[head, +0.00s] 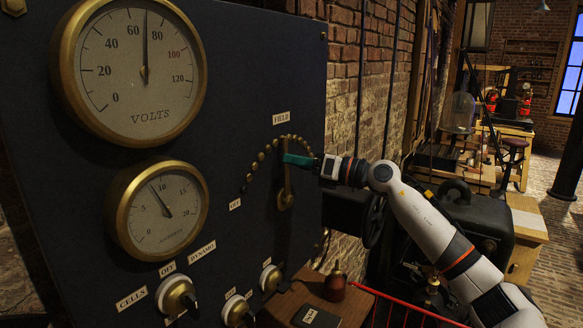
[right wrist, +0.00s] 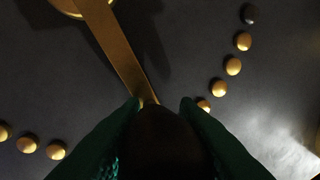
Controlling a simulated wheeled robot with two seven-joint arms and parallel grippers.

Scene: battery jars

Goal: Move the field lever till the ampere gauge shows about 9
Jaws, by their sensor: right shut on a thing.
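The brass field lever (head: 286,180) is on the dark panel under the FIELD label, pivoted at its lower end. It stands close to upright, within an arc of brass studs (head: 261,157). My right gripper (head: 298,160), with green fingers, is shut on the lever near its upper end. In the right wrist view the lever (right wrist: 118,45) runs down to the fingers (right wrist: 160,108), which hide its end. The ampere gauge (head: 158,210) is at the lower left; its needle points up and left, just short of 10, at about 9. My left gripper is not in view.
The volts gauge (head: 130,70) above reads about 70. Below are dark knobs, including one near the CELLS label (head: 131,299). A brick wall (head: 345,90) runs right of the panel.

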